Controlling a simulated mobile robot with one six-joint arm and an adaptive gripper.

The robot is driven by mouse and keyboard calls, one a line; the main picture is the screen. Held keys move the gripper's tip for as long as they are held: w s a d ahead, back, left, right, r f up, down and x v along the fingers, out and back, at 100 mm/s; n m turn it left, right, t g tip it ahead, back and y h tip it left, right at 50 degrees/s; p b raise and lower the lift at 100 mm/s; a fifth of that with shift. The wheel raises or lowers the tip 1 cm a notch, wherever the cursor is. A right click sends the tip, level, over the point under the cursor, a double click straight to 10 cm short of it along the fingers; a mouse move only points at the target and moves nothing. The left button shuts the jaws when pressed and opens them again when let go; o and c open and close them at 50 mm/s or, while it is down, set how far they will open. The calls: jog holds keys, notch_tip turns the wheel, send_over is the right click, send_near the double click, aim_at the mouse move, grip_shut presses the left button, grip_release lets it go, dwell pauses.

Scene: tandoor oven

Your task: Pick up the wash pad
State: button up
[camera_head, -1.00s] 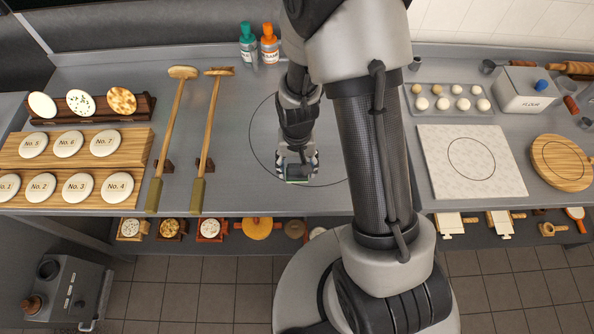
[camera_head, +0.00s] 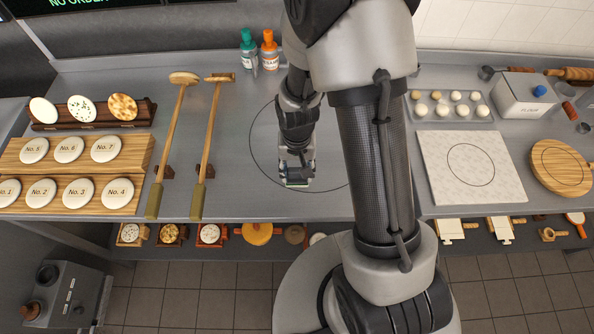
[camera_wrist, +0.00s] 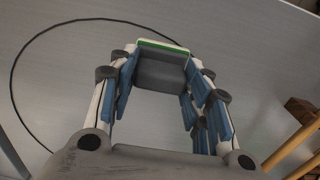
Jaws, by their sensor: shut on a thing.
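The wash pad is a small grey block with a green and white edge. In the wrist view the pad (camera_wrist: 160,72) sits between the fingertips of my gripper (camera_wrist: 158,80), with its green and white edge at the far side. In the head view the pad (camera_head: 298,185) shows as a small dark piece at the tip of my gripper (camera_head: 297,179). My gripper is shut on it, with fingers on both sides. It is over the marked circle on the grey counter. I cannot tell whether the pad touches the counter.
The grey counter (camera_head: 245,205) around my gripper is clear. Two long wooden-handled tools (camera_head: 208,140) lie to the left. Two bottles (camera_head: 260,53) stand at the back. A white board (camera_head: 470,185) and a dough tray (camera_head: 450,118) are to the right, beyond my arm.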

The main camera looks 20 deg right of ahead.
aim_at(297, 170)
notch_tip(297, 170, up, 19)
jog(key=p, duration=0.4)
